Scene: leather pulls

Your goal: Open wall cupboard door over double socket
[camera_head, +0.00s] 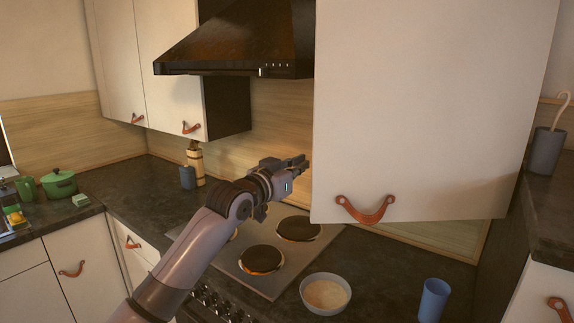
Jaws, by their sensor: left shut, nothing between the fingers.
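A large pale wall cupboard door (430,110) fills the upper right. Its brown leather pull (365,209) is near the lower left corner. No cupboard interior shows, and I cannot tell whether this door is ajar. My left gripper (305,162) is shut and empty beside the door's left edge, above the hob and left of the pull. I cannot tell whether its tips touch the edge. Two more wall cupboard doors at the left have leather pulls (137,118) (191,127) and look closed. No double socket is visible. My right gripper is out of view.
A dark range hood (240,40) hangs left of the large door. Below are the hob (240,270), a bowl (325,294) and a blue cup (433,300). A green pot (60,183) stands at left, a utensil holder (546,150) at right.

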